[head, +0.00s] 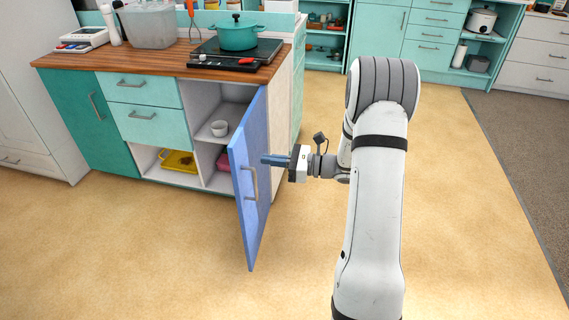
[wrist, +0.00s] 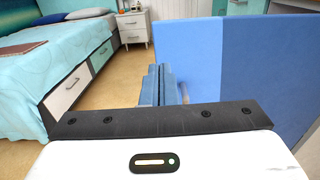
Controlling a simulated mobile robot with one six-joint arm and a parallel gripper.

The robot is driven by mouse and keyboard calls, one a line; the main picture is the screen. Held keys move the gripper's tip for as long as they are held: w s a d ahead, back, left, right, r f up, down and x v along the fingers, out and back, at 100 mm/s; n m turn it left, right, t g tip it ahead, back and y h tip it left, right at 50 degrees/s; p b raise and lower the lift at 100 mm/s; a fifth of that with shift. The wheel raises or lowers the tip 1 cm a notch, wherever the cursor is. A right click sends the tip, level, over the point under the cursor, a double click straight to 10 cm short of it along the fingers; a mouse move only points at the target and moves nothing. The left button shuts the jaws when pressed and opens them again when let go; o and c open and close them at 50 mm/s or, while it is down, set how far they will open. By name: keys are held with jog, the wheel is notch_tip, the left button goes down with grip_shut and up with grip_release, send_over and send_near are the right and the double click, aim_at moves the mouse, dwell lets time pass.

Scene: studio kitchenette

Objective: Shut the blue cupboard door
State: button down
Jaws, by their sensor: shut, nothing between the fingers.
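The blue cupboard door (head: 256,145) stands wide open, swung out from the right side of the counter unit, with its handle (head: 250,183) on the face toward my arm. My gripper (head: 263,160) is shut and empty. Its blue fingers point left at the door's outer face, slightly above the handle. In the wrist view, the shut fingers (wrist: 158,84) are beside the blue door (wrist: 245,70), which fills the right side. I cannot tell whether they touch it.
The counter (head: 150,75) carries a hob with a teal pot (head: 237,35), a clear bin (head: 149,25) and a scale (head: 81,39). Open shelves below hold a yellow tray (head: 178,163). The floor in front of the unit is clear. A bed (wrist: 55,65) shows in the wrist view.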

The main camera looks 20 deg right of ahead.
aim_at(235, 156)
jog(key=b+x, duration=0.1)
jog(key=x, duration=0.6)
jog(key=shift+a, duration=0.15)
jog(key=shift+w, duration=0.15)
